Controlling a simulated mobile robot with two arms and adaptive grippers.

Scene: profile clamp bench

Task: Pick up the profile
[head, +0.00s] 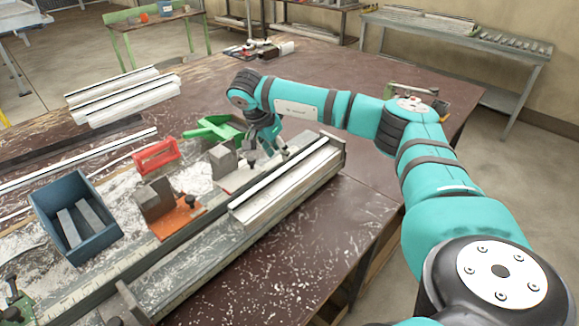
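A long white profile with a dark groove (290,184) lies along the near rail of the clamp bench, slanting from lower left to upper right. My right gripper (267,158) points down just behind the profile's middle, close to its far edge. Its fingers look spread apart, with nothing visible between them. Whether a finger touches the profile is too small to tell. My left gripper is not in view.
Several more white profiles (122,95) lie stacked at the back left. An orange-based clamp block (178,217), a grey block (222,161), a red frame (154,157), a green clamp (213,130) and a blue bin (48,212) crowd the bench. The table's right side (365,230) is mostly clear.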

